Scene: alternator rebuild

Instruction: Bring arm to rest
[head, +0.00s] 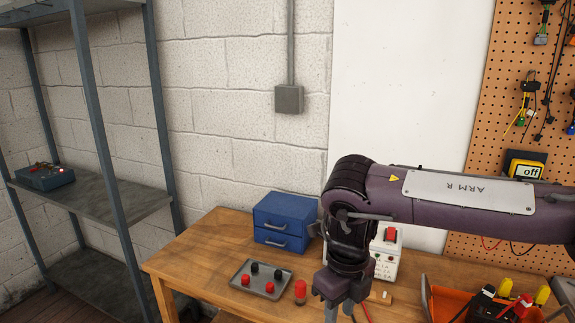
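My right arm (450,205), marked "ARM R", reaches in from the right across the workbench. Its wrist bends down, and my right gripper (346,308) points down over the front of the bench. The fingertips run out of the bottom of the picture, so I cannot see their gap or anything between them. A red cylindrical piece (301,292) stands on the bench just left of the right gripper, apart from it in the picture. My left gripper is not in view.
A metal tray (262,292) with red and black knobs lies on the wooden bench (190,255). Behind stand a blue drawer box (283,222) and a white device (385,262), partly hidden by my arm. An orange bin (447,303) is right. A metal shelf (110,210) stands left.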

